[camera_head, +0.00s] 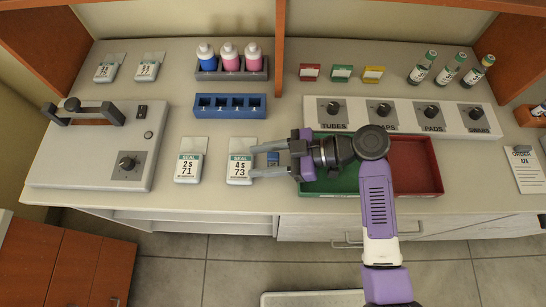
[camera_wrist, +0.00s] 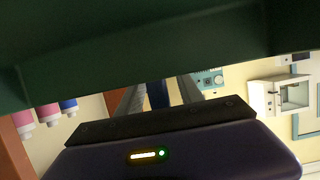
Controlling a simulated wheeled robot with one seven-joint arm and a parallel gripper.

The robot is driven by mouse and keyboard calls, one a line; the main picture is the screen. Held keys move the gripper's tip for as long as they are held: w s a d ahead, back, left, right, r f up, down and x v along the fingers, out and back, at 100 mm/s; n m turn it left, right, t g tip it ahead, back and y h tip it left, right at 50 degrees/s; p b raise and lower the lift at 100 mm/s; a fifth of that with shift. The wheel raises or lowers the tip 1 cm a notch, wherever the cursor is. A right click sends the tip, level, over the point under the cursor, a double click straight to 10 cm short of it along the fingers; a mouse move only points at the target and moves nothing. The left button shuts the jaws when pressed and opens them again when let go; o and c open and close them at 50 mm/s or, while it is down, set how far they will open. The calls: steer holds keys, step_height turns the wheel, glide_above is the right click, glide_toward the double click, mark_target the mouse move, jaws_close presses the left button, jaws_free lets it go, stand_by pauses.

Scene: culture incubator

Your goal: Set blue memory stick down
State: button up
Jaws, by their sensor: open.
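The blue memory stick (camera_head: 273,158) is a small blue piece on the light counter, left of the green tray (camera_head: 328,187). My gripper (camera_head: 254,160) reaches left, low over the counter, with one finger on each side of the stick. The jaws are open. Its fingertips are close to the right edge of the SEAL 4S 73 pack; I cannot tell whether they touch. In the wrist view a blue piece (camera_wrist: 160,93), likely the stick, shows between the fingers, partly hidden by the gripper body.
The SEAL 4S 73 pack (camera_head: 240,166) and SEAL 2S 71 pack (camera_head: 188,168) lie to the left. A blue rack (camera_head: 231,113) stands behind. A red tray (camera_head: 420,168) and a knob panel (camera_head: 455,112) are right. Bare counter lies in front of the blue rack.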

jaws_close()
steer(key=shift+r, duration=0.15)
